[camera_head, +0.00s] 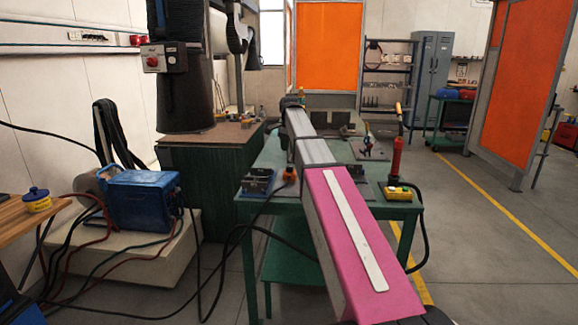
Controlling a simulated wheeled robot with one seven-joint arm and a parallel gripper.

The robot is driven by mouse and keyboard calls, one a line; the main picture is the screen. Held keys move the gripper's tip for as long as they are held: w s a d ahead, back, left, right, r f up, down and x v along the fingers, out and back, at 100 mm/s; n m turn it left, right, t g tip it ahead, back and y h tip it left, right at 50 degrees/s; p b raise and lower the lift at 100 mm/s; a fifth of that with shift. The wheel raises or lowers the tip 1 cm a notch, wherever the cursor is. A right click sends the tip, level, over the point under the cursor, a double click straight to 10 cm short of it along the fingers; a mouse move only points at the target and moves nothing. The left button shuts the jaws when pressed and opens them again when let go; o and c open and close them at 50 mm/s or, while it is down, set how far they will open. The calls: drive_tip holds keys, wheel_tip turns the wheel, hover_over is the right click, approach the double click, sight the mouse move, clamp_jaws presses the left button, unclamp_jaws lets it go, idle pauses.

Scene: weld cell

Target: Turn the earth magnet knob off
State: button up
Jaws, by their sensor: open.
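A small orange knob (289,174), which looks like the earth magnet's, stands near the front left of the green welding table (265,205). A dark cable runs from beside it over the table's front edge. It is too small to tell which way the knob is turned. My arm reaches forward over the table, just right of the knob, with its far dark joint above the back of the table. My gripper is not visible; the arm's own links hide what lies beyond that joint.
Dark metal blocks (257,182) sit left of the knob. A blue welding machine (143,199) is at left, with cables across the floor. The right floor is clear.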

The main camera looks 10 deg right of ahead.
sight(289, 167)
wheel_tip(289, 167, down, 8)
drive_tip(key=shift+f, duration=0.1)
idle(0.4)
drive_tip(key=c, duration=0.9)
